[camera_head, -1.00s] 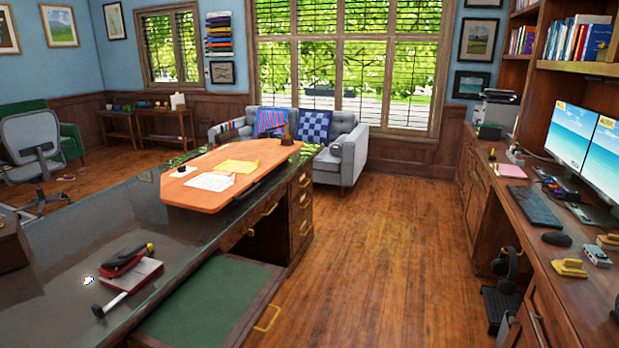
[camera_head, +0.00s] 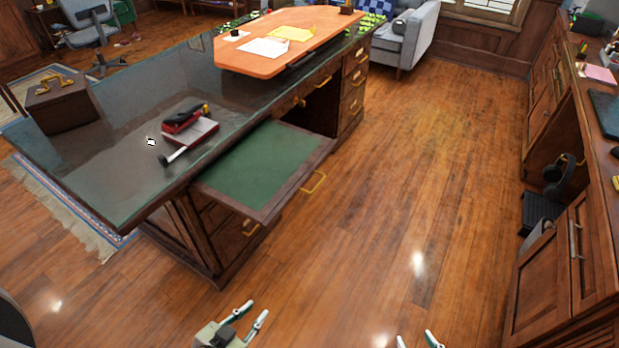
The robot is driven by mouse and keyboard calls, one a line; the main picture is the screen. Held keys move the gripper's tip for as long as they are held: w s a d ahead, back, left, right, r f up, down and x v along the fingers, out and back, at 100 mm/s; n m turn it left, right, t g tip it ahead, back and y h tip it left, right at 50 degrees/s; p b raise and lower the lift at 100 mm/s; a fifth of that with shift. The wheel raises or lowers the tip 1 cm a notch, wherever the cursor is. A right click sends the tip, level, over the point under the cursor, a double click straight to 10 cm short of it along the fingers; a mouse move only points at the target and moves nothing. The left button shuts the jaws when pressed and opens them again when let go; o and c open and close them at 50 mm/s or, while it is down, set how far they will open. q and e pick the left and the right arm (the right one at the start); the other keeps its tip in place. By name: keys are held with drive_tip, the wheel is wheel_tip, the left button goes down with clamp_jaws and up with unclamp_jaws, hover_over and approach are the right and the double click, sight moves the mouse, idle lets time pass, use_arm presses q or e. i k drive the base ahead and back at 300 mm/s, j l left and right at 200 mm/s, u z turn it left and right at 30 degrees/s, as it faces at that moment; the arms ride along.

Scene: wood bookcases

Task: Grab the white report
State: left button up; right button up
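White sheets of paper, likely the white report (camera_head: 264,47), lie flat on the orange raised board (camera_head: 240,62) on the dark desk. Print on them is too small to read. A yellow sheet (camera_head: 291,33) lies just behind them. My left gripper (camera_head: 258,308) is low at the bottom edge, open and empty, over the floor and far from the paper. My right gripper (camera_head: 416,340) shows only its fingertips at the bottom edge. They are apart with nothing between them.
A green-topped pull-out shelf (camera_head: 262,165) juts from the desk (camera_head: 110,165) toward me. A red stapler (camera_head: 184,117) and a brown box (camera_head: 62,103) stand on the desk. Wooden cabinets (camera_head: 565,265) line the right. The floor (camera_head: 420,170) between is clear.

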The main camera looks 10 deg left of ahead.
sight(268, 48)
drive_tip(key=i+l+z, duration=0.3)
drive_tip(key=i, duration=0.35)
drive_tip(key=i+z, duration=0.25)
drive_tip(key=i, duration=1.85)
drive_tip(key=i+u, duration=0.35)
drive_tip(key=i+l+u, duration=0.2)
drive_tip(key=u, duration=0.2)
drive_tip(key=i+l+u, duration=0.5)
drive_tip(key=u, duration=0.2)
drive_tip(key=i+l+u, duration=0.3)
drive_tip(key=l+u, duration=0.15)
drive_tip(key=u, duration=0.2)
